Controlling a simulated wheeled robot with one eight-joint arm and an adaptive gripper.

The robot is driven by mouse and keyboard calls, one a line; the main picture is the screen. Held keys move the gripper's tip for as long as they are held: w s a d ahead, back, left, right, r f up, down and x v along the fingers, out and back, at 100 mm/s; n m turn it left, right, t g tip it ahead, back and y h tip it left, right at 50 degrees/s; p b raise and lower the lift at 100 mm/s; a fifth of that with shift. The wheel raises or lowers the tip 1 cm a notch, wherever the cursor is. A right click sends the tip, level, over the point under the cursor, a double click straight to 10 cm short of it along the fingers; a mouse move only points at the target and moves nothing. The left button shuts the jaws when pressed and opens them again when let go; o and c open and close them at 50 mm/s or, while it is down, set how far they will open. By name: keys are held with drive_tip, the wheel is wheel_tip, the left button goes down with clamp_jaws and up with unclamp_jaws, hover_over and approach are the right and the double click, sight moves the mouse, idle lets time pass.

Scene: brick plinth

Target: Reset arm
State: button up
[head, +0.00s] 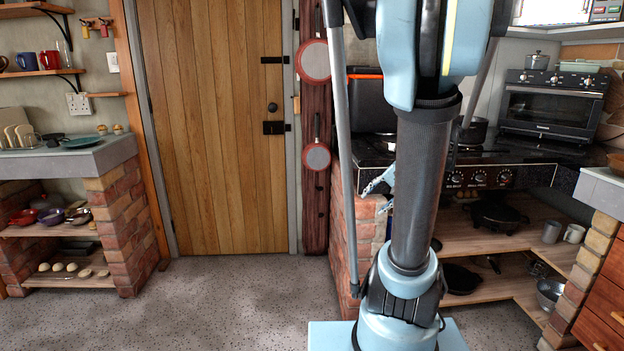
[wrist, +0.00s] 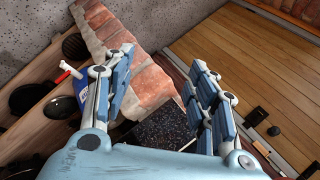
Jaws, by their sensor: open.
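My gripper (head: 374,198) shows in the head view as light blue fingers sticking out left of my arm, in front of the brick plinth (head: 342,215) by the stove. Most of it is hidden behind my arm. In the wrist view my gripper (wrist: 162,68) has its two blue fingers spread apart, with nothing between them. The brick plinth (wrist: 150,88) lies beyond the fingertips in that view.
A wooden door (head: 210,120) stands behind, left of centre. The stove (head: 480,178) and shelves of pans are at right. A brick counter (head: 115,210) is at left. Grey floor (head: 230,295) between is clear. A blue object (wrist: 80,88) sits beside the left finger.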

drive_tip(key=s+a+f+n+g+h, duration=0.1)
drive_tip(key=s+f+n+h, duration=0.1)
drive_tip(key=s, duration=0.8)
drive_tip(key=s+a+f+n+g+h, duration=0.1)
drive_tip(key=s+f+n, duration=0.4)
drive_tip(key=s, duration=0.6)
drive_tip(key=shift+a+f+g+h, duration=0.15)
drive_tip(key=shift+a+g+h, duration=0.1)
drive_tip(key=shift+g+h, duration=0.55)
